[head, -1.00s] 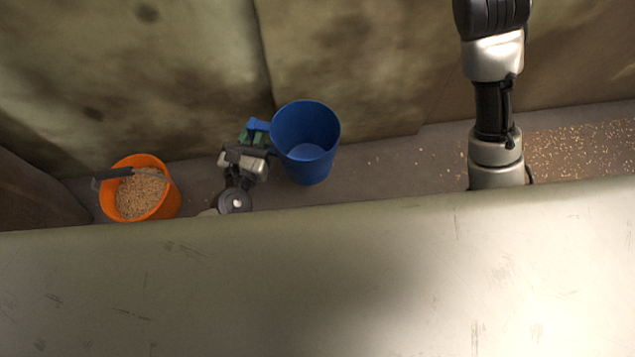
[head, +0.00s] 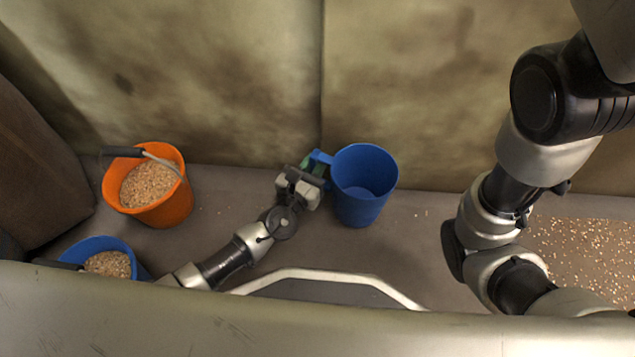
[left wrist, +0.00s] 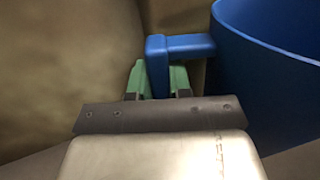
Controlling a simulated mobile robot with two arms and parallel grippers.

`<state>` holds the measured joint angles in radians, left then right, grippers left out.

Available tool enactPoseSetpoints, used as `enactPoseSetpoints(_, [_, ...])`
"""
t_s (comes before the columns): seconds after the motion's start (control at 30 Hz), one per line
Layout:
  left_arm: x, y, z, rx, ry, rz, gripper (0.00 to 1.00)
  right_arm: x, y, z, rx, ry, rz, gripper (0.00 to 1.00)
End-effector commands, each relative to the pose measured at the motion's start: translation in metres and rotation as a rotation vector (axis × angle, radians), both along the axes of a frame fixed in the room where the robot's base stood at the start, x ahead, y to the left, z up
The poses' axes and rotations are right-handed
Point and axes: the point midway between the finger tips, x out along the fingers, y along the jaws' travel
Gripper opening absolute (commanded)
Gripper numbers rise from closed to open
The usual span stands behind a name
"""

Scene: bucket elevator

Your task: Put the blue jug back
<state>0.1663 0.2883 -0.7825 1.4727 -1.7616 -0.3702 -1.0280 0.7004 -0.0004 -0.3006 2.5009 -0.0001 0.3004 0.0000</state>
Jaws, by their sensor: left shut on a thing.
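The blue jug (head: 360,205) is upright near the back wall in the head view, its open mouth facing up and its inside looking empty. Its handle points left. My left gripper (head: 313,170) is shut on that handle, left of the jug. In the left wrist view the green fingers (left wrist: 157,80) sit on either side of the blue handle (left wrist: 180,46), and part of the jug (left wrist: 265,75) fills the right side. I cannot tell whether the jug touches the floor. My right arm shows at the right of the head view, but its gripper is not visible.
An orange bucket (head: 178,208) of grain stands at the left, with a blue bucket (head: 140,272) of grain in front of it. Grain is scattered on the floor (head: 585,255) at the right. A pale ledge (head: 300,335) crosses the front. A stained wall (head: 420,90) stands behind.

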Motion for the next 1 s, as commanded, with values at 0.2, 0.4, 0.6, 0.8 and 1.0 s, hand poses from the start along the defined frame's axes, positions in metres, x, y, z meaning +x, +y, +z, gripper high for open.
enactPoseSetpoints(0.2, [0.0,0.0,-0.03,0.0,-0.001,0.001,0.0,0.0,0.0,-0.027,0.0,0.0,-0.001,0.0])
enactPoseSetpoints(0.4, [0.0,0.0,-0.036,-0.001,-0.002,0.001,0.0,0.0,0.0,-0.032,-0.001,0.002,-0.001,0.0])
enactPoseSetpoints(0.6, [0.0,0.0,-0.036,0.0,-0.001,0.0,0.0,0.0,0.0,-0.031,-0.001,0.001,-0.001,0.0])
enactPoseSetpoints(0.8, [0.0,0.0,-0.039,-0.001,0.0,0.0,0.38,0.0,0.0,-0.031,-0.001,0.001,-0.001,0.0])
enactPoseSetpoints(1.0, [0.0,0.0,-0.039,0.0,0.0,0.0,0.45,0.0,0.0,-0.031,-0.001,0.001,-0.001,0.0])
